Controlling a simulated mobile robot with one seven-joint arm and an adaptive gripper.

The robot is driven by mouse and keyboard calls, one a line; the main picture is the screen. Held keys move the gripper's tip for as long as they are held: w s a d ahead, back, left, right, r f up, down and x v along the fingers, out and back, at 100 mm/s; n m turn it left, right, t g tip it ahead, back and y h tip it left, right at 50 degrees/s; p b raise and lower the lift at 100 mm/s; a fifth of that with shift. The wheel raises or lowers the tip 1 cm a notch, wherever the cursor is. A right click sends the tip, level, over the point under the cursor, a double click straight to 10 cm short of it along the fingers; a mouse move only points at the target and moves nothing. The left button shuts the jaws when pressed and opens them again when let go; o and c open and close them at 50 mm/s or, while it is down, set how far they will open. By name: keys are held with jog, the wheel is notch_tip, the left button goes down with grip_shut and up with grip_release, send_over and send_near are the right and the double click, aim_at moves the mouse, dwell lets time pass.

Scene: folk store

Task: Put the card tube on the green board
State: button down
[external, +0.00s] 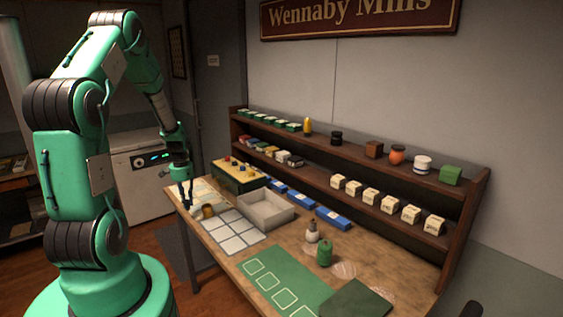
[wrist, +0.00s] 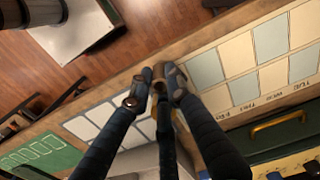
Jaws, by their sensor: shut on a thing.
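The card tube (wrist: 159,73), short and brown, is between the fingertips of my gripper (wrist: 157,84) in the wrist view. My gripper is shut on it.
A pale grid sheet (external: 232,236) and an open grey tray (external: 264,222) lie between my gripper and the green board. A green spool (external: 324,253) and a small pale bottle (external: 312,232) stand behind the board. Blue boxes (external: 333,218) and a loaded shelf line the back.

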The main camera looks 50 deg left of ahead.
notch_tip(320, 180, up, 7)
jog(key=w+d+m, duration=0.3)
jog(key=w+d, duration=0.3)
jog(key=d, duration=0.6)
jog(key=w+d+m+b, duration=0.1)
jog(key=w+d+m, duration=0.35)
jog(key=d, duration=0.75)
jog(key=w+d+m, duration=0.3)
jog(key=w+d, duration=0.4)
jog(key=d, duration=0.5)
jog(key=s+d+m, duration=0.3)
jog(key=s+d, duration=0.1)
jog(key=d, duration=0.8)
jog(key=s+d+m+b, duration=0.1)
jog(key=s+d+m, duration=0.25)
jog(key=d, duration=0.85)
jog(key=s+d+m, duration=0.4)
jog(key=d, duration=0.8)
notch_tip(320, 180, down, 5)
jog(key=shift+w+f, duration=0.1)
jog(key=shift+w, duration=0.05)
jog(key=shift+w, duration=0.1)
